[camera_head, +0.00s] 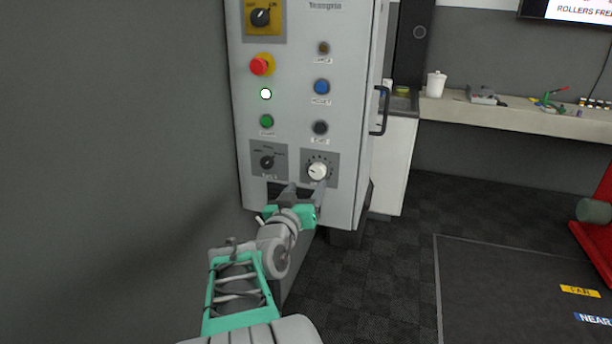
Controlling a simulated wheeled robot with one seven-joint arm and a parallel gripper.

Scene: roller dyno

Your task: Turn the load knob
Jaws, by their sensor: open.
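The control cabinet (300,125) is light grey and carries the load knob (317,171) at its lower right. The knob is round and pale, on a grey plate with dots around it. My gripper (307,190) is open and reaches up from below toward the cabinet face. Its right finger is close below the knob; its left finger is to the left of it. I cannot tell whether either finger touches the knob. The knob's lower edge is partly hidden by the gripper.
A black selector switch (267,162) sits left of the knob. A red emergency button (261,65), a blue button (321,87) and other buttons are above. A black handle (381,110) juts from the cabinet's right side. A bench (520,118) stands behind; dark floor lies right.

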